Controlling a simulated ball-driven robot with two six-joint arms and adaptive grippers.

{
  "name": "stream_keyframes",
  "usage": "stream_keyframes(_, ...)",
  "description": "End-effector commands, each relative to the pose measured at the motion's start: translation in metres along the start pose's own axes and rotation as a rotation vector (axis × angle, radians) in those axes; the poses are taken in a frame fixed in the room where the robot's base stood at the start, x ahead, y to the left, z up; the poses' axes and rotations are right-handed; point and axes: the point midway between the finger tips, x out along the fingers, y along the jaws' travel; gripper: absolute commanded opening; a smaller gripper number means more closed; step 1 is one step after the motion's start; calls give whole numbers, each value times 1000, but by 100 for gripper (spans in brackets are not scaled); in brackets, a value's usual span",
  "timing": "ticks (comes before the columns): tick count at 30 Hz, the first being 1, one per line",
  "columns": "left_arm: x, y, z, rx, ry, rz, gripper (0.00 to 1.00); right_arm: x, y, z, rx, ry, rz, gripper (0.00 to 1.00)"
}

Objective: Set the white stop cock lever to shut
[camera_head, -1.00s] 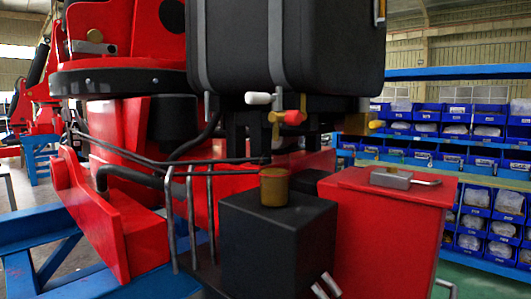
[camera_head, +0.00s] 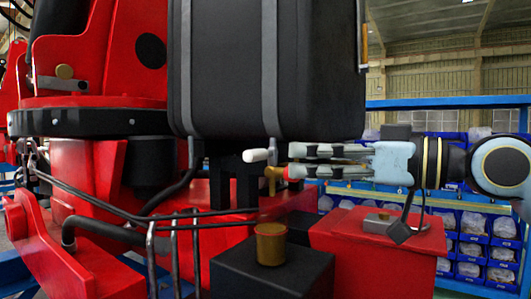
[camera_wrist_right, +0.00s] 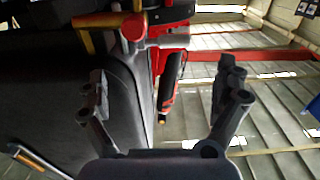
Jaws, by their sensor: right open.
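The white stop cock lever (camera_head: 256,156) sticks out to the left from a brass valve (camera_head: 273,178) under the black tank, in the head view. My right gripper (camera_head: 292,161) comes in from the right, level with the lever, its fingers pointing left. Its fingertips are just right of the brass valve and cover most of the red-handled part there. In the right wrist view the gripper (camera_wrist_right: 165,100) is open with nothing between its fingers. A red cap (camera_wrist_right: 133,27) and a brass lever (camera_wrist_right: 84,37) lie ahead; the white lever is not discernible there. My left gripper is out of view.
The black tank (camera_head: 265,70) hangs just above the valve. Below are a black box with a brass cap (camera_head: 269,244) and a red box (camera_head: 375,255). Dark hoses and rods cross at left. Blue bin shelves (camera_head: 480,240) stand behind at right.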

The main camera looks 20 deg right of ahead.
Motion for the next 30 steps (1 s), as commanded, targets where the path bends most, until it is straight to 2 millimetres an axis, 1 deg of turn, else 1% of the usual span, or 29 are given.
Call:
stream_keyframes(3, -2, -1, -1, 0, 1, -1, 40, 14, -3, -3, 6, 9, -10, 100)
stream_keyframes(18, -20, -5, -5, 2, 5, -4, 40, 80, -2, -2, 5, 2, -6, 100)
stream_keyframes(24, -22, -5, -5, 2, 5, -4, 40, 92, -2, -1, 1, -1, -6, 100)
stream_keyframes(30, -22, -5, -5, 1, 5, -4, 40, 92, -2, 0, 0, -2, -6, 100)
